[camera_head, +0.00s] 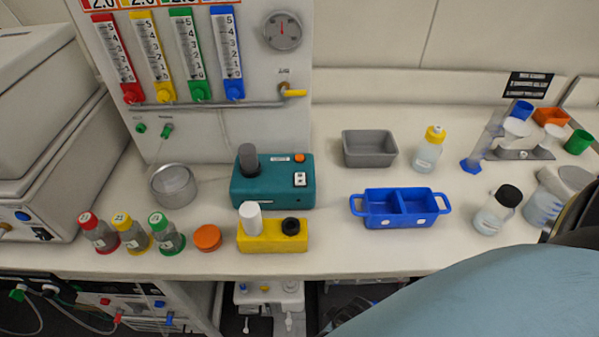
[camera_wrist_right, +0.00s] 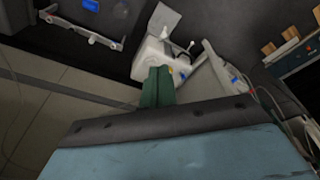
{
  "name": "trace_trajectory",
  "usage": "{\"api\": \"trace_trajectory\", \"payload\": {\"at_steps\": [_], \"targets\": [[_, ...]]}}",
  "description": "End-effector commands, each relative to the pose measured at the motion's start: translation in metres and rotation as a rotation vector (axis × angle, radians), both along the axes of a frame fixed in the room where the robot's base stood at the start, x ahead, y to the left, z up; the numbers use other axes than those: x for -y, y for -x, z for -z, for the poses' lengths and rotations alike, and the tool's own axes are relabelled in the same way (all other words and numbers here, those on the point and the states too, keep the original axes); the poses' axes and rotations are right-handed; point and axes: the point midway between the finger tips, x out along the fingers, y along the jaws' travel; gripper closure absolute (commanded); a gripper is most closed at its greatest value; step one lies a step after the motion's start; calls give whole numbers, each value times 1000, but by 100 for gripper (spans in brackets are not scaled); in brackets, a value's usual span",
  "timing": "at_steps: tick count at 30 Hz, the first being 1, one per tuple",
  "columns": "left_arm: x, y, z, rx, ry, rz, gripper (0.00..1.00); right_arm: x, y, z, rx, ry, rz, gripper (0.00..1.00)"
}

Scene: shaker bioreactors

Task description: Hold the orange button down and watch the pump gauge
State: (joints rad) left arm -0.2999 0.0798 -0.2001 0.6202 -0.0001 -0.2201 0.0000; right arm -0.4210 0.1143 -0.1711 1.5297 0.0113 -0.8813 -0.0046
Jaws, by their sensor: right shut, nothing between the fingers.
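The orange button (camera_head: 299,158) is on top of a teal pump box (camera_head: 272,183), which stands on the bench below the panel. Nothing touches the button. A round grey gauge (camera_head: 282,31) with a red needle is at the upper right of the panel; the needle points about straight up. My right gripper's green fingers (camera_wrist_right: 158,87) are shut and empty in the right wrist view, away from the pump box. In the head view my right arm fills the lower right, and its fingers are hidden. My left gripper is not in view.
A yellow block (camera_head: 273,238) stands in front of the pump box. Capped bottles and an orange lid (camera_head: 207,238) are to its left. A blue two-part tray (camera_head: 401,222) and grey bin (camera_head: 369,149) are to its right.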

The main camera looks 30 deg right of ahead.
Motion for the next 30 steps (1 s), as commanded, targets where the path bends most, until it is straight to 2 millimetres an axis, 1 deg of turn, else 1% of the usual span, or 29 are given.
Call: {"api": "trace_trajectory", "payload": {"at_steps": [1, 2, 3, 5, 6, 8, 9, 11, 12, 14, 15, 17, 18, 21, 25, 29, 30], "targets": [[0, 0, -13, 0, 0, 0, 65, -1, -9, -30, 15, -2, 0, 100], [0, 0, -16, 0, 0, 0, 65, -2, -13, -43, 20, -3, 0, 100], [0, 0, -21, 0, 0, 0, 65, -3, -18, -61, 27, -3, -1, 100], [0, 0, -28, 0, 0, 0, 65, -4, -24, -86, 37, -5, -2, 100], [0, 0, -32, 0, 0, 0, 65, -4, -28, -103, 44, -6, -4, 100], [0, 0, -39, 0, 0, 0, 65, -5, -34, -130, 58, -7, -9, 100], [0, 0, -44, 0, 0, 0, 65, -6, -38, -147, 67, -8, -14, 100], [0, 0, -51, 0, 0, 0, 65, -8, -47, -175, 90, -10, -29, 100], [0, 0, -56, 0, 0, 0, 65, -9, -54, -193, 108, -12, -47, 100], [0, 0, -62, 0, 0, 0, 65, -12, -66, -217, 141, -16, -80, 100], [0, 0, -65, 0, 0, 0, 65, -14, -76, -232, 167, -18, -112, 100], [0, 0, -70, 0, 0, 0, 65, -17, -95, -253, 215, -18, -176, 100], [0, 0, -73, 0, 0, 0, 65, -20, -110, -265, 250, -17, -225, 100], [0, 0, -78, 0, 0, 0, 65, -24, -145, -287, 328, -8, -347, 100], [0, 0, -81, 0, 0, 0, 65, -21, -184, -305, 402, 19, -473, 100], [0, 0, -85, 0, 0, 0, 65, -4, -224, -324, 466, 64, -575, 100], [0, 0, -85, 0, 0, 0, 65, 5, -237, -330, 483, 82, -601, 100]]}}
